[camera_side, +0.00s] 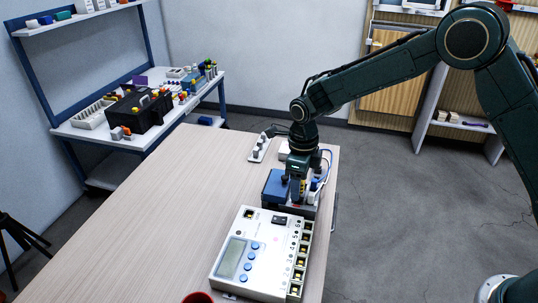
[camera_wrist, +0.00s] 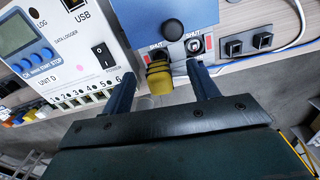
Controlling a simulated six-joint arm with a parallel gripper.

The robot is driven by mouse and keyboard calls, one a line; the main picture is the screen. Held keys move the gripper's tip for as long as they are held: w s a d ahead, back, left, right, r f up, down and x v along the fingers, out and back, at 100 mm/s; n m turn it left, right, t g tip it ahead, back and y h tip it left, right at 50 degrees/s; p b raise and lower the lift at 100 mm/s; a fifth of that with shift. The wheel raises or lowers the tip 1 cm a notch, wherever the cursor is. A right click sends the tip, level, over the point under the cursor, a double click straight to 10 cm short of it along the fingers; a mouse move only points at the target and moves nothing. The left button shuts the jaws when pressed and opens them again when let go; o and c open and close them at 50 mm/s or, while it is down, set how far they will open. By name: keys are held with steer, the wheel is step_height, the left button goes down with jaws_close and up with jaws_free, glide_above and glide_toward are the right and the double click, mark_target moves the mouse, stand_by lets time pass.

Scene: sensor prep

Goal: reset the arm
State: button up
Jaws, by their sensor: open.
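My gripper (camera_side: 298,188) is low over the table at the blue box (camera_side: 275,186). In the wrist view its two fingers (camera_wrist: 162,72) are apart, one on each side of a yellow-bodied plug (camera_wrist: 160,82). The plug sits at the left of two sockets marked SHUT on the blue box (camera_wrist: 165,18). I see no clear contact between the fingers and the plug. The right socket (camera_wrist: 194,47) is partly behind a finger. The white data logger (camera_side: 262,252) lies nearer the side camera; it also shows at the left of the wrist view (camera_wrist: 85,45).
The wooden table (camera_side: 160,215) is clear on its left half. A side bench (camera_side: 115,140) carries a black crate and many coloured parts. A red round thing (camera_side: 198,297) is at the front edge.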

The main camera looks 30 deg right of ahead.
steer(key=n, duration=0.8)
steer(key=shift+n, duration=0.3)
steer(key=n, duration=0.6)
steer(key=shift+a, duration=0.25)
steer(key=shift+d+n, duration=0.25)
steer(key=shift+n, duration=1.45)
jaws_close()
